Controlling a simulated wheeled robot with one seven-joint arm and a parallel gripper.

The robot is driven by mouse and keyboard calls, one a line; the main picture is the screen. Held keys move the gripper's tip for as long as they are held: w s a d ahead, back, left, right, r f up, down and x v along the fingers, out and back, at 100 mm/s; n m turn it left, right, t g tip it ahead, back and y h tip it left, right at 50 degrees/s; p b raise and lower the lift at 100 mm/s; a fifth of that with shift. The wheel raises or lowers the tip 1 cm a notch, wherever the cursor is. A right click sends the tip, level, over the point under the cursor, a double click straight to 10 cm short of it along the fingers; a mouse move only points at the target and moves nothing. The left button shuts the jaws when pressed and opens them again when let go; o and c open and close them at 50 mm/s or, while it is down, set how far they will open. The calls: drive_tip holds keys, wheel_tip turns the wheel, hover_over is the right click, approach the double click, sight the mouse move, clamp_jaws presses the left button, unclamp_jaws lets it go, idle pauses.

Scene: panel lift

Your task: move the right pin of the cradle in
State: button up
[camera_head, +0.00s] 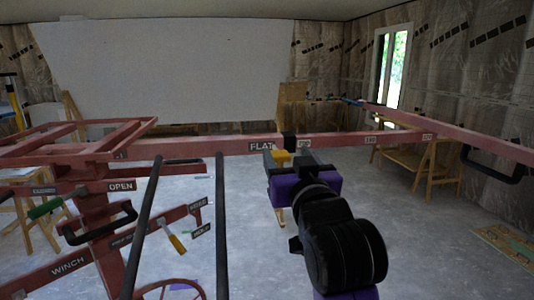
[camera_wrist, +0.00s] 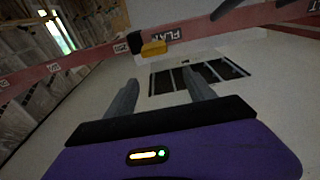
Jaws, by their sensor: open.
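A yellow knob (camera_head: 282,156) sits at the red crossbar (camera_head: 210,146) of the cradle, beside a black block (camera_head: 289,138) and the FLAT label (camera_head: 261,146). It looks like the cradle's pin; how deep it sits cannot be told. In the wrist view the yellow knob (camera_wrist: 153,48) hangs at the bar's lower edge, with FLAT to its right. My gripper (camera_wrist: 161,90) is open and empty, its two dark fingers pointing towards the bar. The knob lies ahead of the fingertips, between their lines. In the head view my gripper (camera_head: 285,160) is just below the bar, its fingers partly hidden.
The lift's red mast (camera_head: 92,215) with OPEN and WINCH labels, a yellow-handled lever (camera_head: 177,242) and dark tubes (camera_head: 221,225) stand left. A large white panel (camera_head: 160,70) is behind. A wooden sawhorse (camera_head: 425,170) stands right.

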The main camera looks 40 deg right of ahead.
sight(282, 159)
wheel_tip(282, 159, down, 2)
drive_tip(key=shift+d+f+g, duration=0.15)
drive_tip(key=shift+f+g, duration=0.1)
drive_tip(key=shift+g, duration=0.35)
drive_tip(key=shift+w+f, duration=0.1)
drive_tip(key=shift+w, duration=0.1)
drive_tip(key=p+x, duration=0.1)
drive_tip(key=x, duration=0.6)
drive_tip(key=shift+w+d+f, duration=0.15)
drive_tip(key=shift+c, duration=0.4)
clamp_jaws()
